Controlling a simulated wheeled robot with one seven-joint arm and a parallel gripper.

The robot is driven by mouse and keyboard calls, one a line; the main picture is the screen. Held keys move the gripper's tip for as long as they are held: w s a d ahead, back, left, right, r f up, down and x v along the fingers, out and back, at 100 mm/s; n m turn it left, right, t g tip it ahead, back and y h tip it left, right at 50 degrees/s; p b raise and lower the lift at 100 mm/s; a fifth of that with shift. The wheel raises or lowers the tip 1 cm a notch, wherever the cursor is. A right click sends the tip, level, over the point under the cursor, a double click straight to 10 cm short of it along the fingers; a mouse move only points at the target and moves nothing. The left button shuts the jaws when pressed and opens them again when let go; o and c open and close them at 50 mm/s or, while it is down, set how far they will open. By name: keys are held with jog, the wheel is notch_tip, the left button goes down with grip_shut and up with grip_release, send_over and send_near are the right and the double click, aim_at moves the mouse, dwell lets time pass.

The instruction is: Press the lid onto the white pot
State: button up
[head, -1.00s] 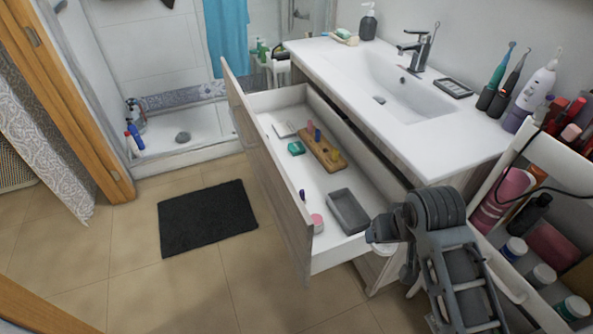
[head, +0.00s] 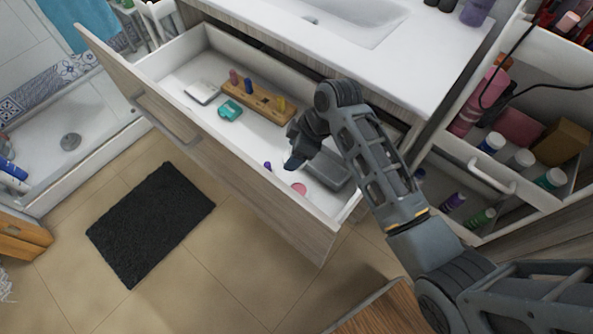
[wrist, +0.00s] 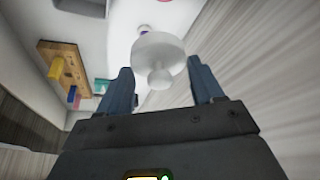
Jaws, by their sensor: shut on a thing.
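My gripper (head: 293,160) hangs over the open drawer, near its front panel. The wrist view shows a round white lid with a small knob (wrist: 158,55) between the two fingers (wrist: 160,68), knob toward the palm. I take the gripper as shut on this lid. In the head view the lid is mostly hidden by the fingers. A small white shape (wrist: 142,28) shows just beyond the lid; I cannot tell whether it is the white pot. I cannot make out the pot for certain in the head view, and any contact below the lid is hidden.
The drawer (head: 240,185) holds a wooden block with coloured pegs (head: 258,101), a teal box (head: 230,111), a white case (head: 202,92), a grey tray (head: 328,170), a pink round item (head: 299,188) and a small purple item (head: 267,166). A cart (head: 520,185) stands at right.

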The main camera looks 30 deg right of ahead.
aim_at(303, 165)
jog(key=s+f+n, duration=0.1)
jog(key=f+n, duration=0.1)
jog(key=f+n+g+b, duration=0.1)
jog(key=f+n, duration=0.1)
jog(key=s+f+n+g+y, duration=0.1)
jog(key=n, duration=0.1)
jog(key=shift+s+a+f, duration=0.3)
jog(key=shift+a+f, duration=0.05)
jog(key=shift+f, duration=0.05)
notch_tip(303, 165, down, 5)
jog(key=b, duration=0.4)
jog(key=shift+r+b, duration=0.2)
jog(key=shift+b, duration=0.2)
jog(key=shift+f+b, duration=0.45)
jog(key=shift+f, duration=0.35)
jog(key=shift+p, duration=0.3)
jog(key=shift+f, duration=0.15)
dwell(1.3)
jog(key=o, duration=1.1)
jog(key=shift+o, duration=0.3)
